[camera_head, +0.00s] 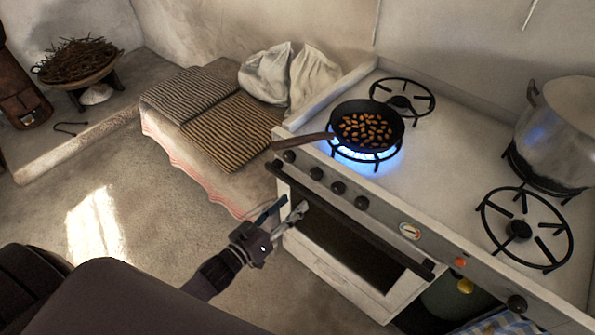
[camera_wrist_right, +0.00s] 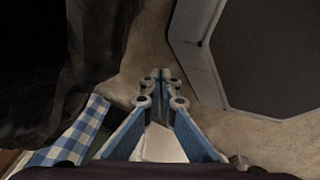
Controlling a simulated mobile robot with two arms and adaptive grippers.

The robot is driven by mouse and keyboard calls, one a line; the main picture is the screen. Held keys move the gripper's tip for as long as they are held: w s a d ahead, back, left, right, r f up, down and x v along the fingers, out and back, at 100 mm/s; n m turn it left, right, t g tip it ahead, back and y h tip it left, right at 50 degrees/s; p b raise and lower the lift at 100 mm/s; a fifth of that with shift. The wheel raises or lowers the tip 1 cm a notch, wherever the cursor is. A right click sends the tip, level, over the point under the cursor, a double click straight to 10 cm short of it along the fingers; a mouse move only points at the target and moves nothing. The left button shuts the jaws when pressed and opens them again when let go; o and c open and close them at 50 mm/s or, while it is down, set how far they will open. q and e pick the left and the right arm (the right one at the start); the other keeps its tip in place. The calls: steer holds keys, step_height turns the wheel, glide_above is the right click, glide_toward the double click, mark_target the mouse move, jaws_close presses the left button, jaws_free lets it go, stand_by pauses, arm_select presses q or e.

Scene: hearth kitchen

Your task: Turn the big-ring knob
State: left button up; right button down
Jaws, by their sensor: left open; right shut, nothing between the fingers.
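Several dark round knobs line the stove's front panel: a leftmost knob (camera_head: 289,156), two beside it (camera_head: 316,173) (camera_head: 338,187), another (camera_head: 361,203) left of the dial, and one at the far right (camera_head: 517,304). I cannot tell which is the big-ring knob. Blue flame burns under a black pan (camera_head: 349,112) of brown nuts or beans. My left gripper (camera_head: 284,207) is open and empty, in front of the oven's left side, below and apart from the knobs. My right gripper (camera_wrist_right: 157,77) is shut and empty in the right wrist view, above the floor.
The oven's dark handle bar (camera_head: 345,215) runs below the knobs, near my left gripper. The pan's handle (camera_head: 303,140) overhangs the panel's left end. A large pot (camera_head: 560,125) stands at the back right. A blue checked cloth (camera_head: 500,323) hangs at lower right; it also shows in the wrist view (camera_wrist_right: 75,135).

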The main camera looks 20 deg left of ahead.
mark_target(313, 177)
arm_select(q)
steer(key=shift+t+h, duration=0.3)
steer(key=shift+t, duration=0.1)
steer(key=w+r, duration=0.1)
steer(key=w, duration=0.1)
steer(key=w+d+r, duration=0.1)
steer(key=w, duration=0.1)
steer(key=w+d+r, duration=0.1)
steer(key=w, duration=0.1)
steer(key=shift+w+d+r+p, duration=0.2)
steer(key=shift+w+r+p, duration=0.05)
steer(key=shift+r+p, duration=0.1)
steer(key=shift+w+d, duration=0.15)
steer(key=shift+w, duration=0.45)
steer(key=shift+d, duration=0.1)
steer(key=shift+c, duration=0.8)
steer(key=c, duration=1)
steer(key=shift+o, duration=0.2)
arm_select(e)
steer(key=shift+s+a+r+g, duration=0.1)
steer(key=shift+s+g, duration=0.05)
steer(key=shift+s, duration=0.5)
steer(key=shift+s+a+r+g, duration=0.1)
steer(key=shift+s+g, duration=0.05)
steer(key=shift+s, duration=0.45)
